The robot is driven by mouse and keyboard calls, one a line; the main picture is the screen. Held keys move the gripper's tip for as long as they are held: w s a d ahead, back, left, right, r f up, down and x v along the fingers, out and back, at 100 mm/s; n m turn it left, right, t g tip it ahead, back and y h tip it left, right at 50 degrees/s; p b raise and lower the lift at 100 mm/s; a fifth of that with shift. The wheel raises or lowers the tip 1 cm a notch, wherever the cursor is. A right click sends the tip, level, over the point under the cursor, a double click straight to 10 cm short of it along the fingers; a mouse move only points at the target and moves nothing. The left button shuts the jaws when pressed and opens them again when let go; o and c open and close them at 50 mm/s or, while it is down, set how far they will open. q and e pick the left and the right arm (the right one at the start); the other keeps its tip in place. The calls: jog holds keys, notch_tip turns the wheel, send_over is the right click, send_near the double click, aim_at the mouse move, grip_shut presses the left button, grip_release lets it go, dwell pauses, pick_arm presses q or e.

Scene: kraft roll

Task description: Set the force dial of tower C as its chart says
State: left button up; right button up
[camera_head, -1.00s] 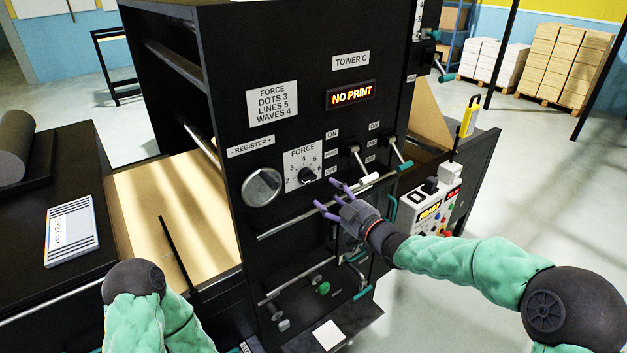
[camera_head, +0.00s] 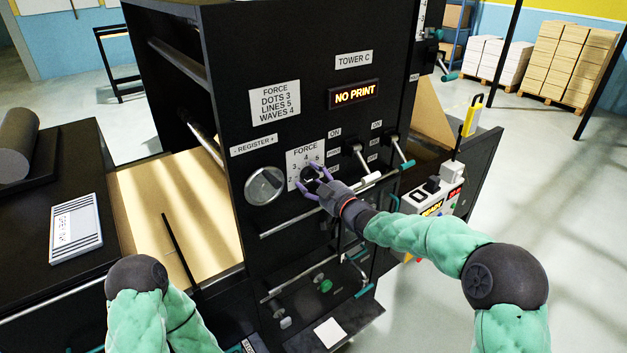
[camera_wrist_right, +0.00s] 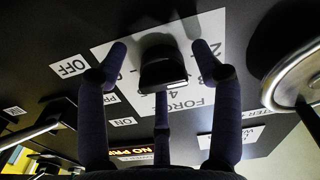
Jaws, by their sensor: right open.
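The black force dial (camera_head: 306,173) sits on a white scale plate (camera_head: 296,156) on the dark front of tower C; in the wrist view, the dial (camera_wrist_right: 163,68) lies between my fingers. My right gripper (camera_head: 312,179) is open in front of it, with fingers spread around the knob and gaps on both sides. The knob's setting cannot be read; fingers partly cover the scale. The chart (camera_head: 274,98) reads dots 3, lines 5, waves 4. The tower C label (camera_head: 354,60) is above a display (camera_head: 354,94) reading NO PRINT. My left gripper is out of view.
A round register knob (camera_head: 264,186) is left of the dial. Lever switches (camera_head: 358,155) are to its right. A horizontal bar (camera_head: 290,222) runs below the dial. A grey control box (camera_head: 436,195) stands right of the tower.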

jog(key=c, duration=1.1)
jog(key=shift+f, duration=0.1)
